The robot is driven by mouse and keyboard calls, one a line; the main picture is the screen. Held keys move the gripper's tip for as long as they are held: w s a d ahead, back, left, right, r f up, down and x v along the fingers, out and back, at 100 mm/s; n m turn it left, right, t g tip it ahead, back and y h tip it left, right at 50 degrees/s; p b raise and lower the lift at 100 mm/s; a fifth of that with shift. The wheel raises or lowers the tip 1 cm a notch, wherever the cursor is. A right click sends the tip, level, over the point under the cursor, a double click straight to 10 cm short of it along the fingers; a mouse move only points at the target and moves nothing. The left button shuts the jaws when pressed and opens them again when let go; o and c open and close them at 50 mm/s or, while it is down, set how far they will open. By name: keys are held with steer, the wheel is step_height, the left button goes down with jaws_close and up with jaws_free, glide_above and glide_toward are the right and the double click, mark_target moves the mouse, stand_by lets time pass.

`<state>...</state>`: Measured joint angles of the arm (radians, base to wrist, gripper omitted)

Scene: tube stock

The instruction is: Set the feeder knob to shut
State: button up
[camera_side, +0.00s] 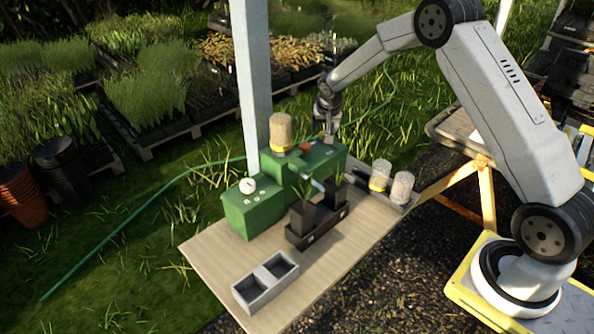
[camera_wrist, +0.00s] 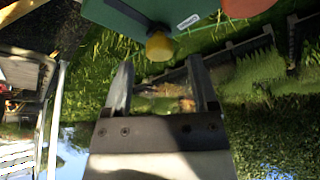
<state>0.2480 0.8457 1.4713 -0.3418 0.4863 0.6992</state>
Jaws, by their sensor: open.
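The green feeder machine (camera_side: 252,208) stands on the wooden table. My gripper (camera_side: 327,132) is at its far right end, partly hidden behind the machine in the side view. In the wrist view, a yellow knob-like part (camera_wrist: 160,46) sticks out from the green housing (camera_wrist: 135,14), beside a small white label (camera_wrist: 188,21) too small to read. My gripper (camera_wrist: 160,72) is open, its two fingers on either side of the line to the yellow part, with nothing between them. I cannot tell the knob's setting or whether a finger touches it.
A jar of grain (camera_side: 281,133) tops the machine near a red cap (camera_side: 305,147). Two more jars (camera_side: 402,187) stand at right. A black tray (camera_side: 316,232) holds potted plants in front. A grey two-compartment bin (camera_side: 266,283) is at front left, with bare table (camera_side: 215,262) around it.

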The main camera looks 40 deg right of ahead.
steer(key=shift+x, duration=0.95)
jaws_close()
steer(key=shift+a, duration=0.1)
stand_by(0.8)
